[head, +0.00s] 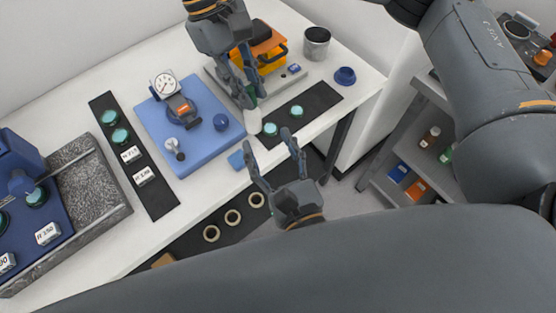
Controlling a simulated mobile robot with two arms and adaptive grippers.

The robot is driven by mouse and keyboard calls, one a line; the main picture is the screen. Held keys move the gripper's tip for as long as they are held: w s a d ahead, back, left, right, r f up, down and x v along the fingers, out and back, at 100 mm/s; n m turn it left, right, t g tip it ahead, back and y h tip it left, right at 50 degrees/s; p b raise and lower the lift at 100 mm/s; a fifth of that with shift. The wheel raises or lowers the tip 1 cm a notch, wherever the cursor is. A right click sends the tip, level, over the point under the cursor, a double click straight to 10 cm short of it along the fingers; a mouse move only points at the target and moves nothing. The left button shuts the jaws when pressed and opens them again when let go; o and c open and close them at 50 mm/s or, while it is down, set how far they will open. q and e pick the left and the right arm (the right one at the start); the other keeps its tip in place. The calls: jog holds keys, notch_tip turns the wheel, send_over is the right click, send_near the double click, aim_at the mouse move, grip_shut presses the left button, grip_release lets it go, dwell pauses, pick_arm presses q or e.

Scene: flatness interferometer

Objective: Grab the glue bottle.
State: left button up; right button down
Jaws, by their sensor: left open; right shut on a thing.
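The fingers partly hide the bottle. I cannot tell whether its base touches the table. My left gripper (268,142) is open and empty, below the bottle and in front of the table edge.
A blue plate with a dial gauge (165,84) lies left of the bottle. A black mat (318,98) with teal discs lies right of it. An orange device (268,48) and a metal cup (316,42) stand behind. A grey shelf cart (408,150) stands at right.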

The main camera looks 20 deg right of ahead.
aim_at(258, 122)
pick_arm(q)
jog(key=w, duration=0.7)
jog(key=shift+w+a, duration=0.35)
jog(key=shift+a, duration=0.05)
grip_shut()
pick_arm(e)
jog(key=c, duration=1.2)
grip_release()
jog(key=shift+o, duration=0.2)
